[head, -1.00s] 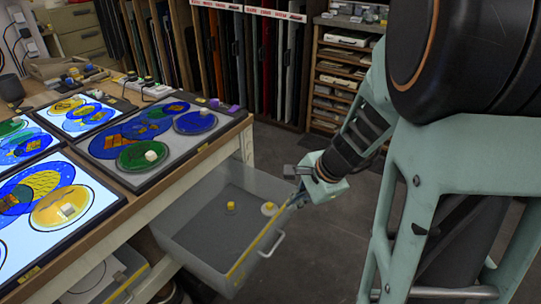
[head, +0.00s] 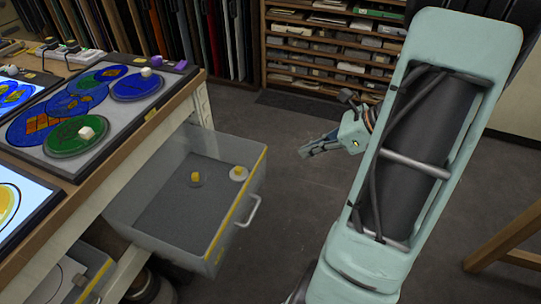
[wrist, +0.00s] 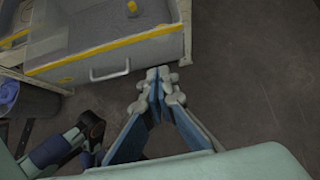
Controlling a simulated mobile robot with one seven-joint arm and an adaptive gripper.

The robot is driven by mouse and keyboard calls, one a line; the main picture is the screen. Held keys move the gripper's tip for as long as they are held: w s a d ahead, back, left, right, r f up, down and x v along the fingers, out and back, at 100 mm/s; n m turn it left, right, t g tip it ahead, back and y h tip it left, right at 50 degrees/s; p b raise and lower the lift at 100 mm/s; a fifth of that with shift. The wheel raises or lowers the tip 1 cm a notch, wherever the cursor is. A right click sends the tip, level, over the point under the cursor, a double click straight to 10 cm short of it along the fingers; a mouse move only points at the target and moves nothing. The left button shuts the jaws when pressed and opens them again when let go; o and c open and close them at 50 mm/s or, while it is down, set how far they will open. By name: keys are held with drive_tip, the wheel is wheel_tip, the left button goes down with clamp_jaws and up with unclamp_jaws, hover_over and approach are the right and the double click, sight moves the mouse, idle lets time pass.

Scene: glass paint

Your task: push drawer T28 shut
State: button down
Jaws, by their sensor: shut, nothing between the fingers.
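A grey, see-through drawer (head: 175,215) stands pulled out from under the workbench, with a yellow strip along its front edge and a pale bar handle (head: 249,211). No T28 label is readable. Two small items with yellow tops lie inside it. In the wrist view the drawer front (wrist: 110,58) and its handle (wrist: 110,71) lie ahead and to the left. My gripper (head: 304,151) is shut and empty, out to the right of the drawer front and apart from it. The wrist view shows its fingertips (wrist: 159,75) together, pointing toward the drawer's right end.
The workbench (head: 150,130) bears lit panels and coloured glass discs. Another drawer (head: 85,275) shows lower under the bench. A shelf rack (head: 310,50) stands at the back, and a wooden stand (head: 510,255) at the right. The floor between is clear.

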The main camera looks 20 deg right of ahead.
sight(260, 160)
drive_tip(key=b+x, duration=0.1)
drive_tip(key=x, duration=0.3)
drive_tip(key=r+b+x, duration=0.1)
drive_tip(key=x, duration=0.3)
drive_tip(key=a+b+x, duration=0.1)
drive_tip(key=b+x, duration=0.1)
drive_tip(key=x, duration=0.2)
drive_tip(key=shift+w+r, duration=0.15)
drive_tip(key=shift+w, duration=0.25)
drive_tip(key=shift+w+a+r, duration=0.1)
drive_tip(key=shift+w+a, duration=0.3)
drive_tip(key=shift+w, duration=0.05)
drive_tip(key=shift+w+a, duration=0.3)
drive_tip(key=shift+a, duration=0.1)
drive_tip(key=w+a+p, duration=0.4)
drive_tip(key=w+a, duration=1.4)
drive_tip(key=shift+w+a+r, duration=0.15)
drive_tip(key=shift+w+a, duration=0.1)
drive_tip(key=shift+w, duration=0.05)
drive_tip(key=shift+w+a+r, duration=0.1)
